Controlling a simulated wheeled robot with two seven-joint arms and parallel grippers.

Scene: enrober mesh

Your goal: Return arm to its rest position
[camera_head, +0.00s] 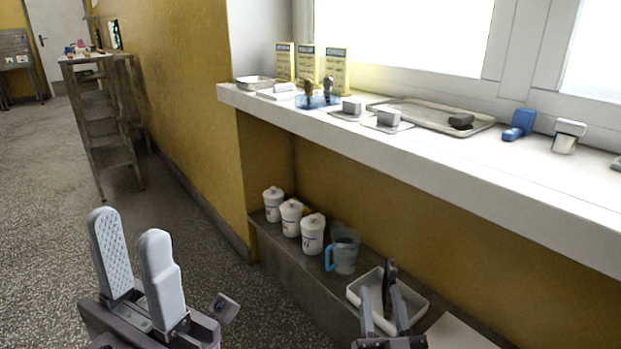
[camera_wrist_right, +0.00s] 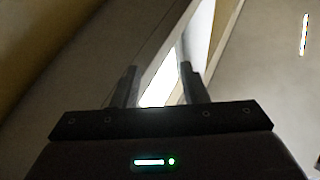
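My left gripper (camera_head: 130,225) is at the lower left of the head view, above the speckled floor. Its two pale grey pads stand upright with a gap between them and nothing in it. My right gripper (camera_head: 379,280) is at the bottom, right of centre, in front of a white tray (camera_head: 417,297) on the lower shelf. Its dark fingers are apart. In the right wrist view the right gripper (camera_wrist_right: 158,82) also shows spread fingers with nothing held between them. Contact between it and the tray cannot be told.
A white windowsill (camera_head: 470,170) carries boxes, small trays, a large metal tray (camera_head: 432,116) and a blue tool (camera_head: 519,125). Below, white canisters (camera_head: 312,235) and a jug (camera_head: 344,252) stand on the lower shelf (camera_head: 290,275). A wooden rack (camera_head: 105,130) stands back left. Open floor lies left.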

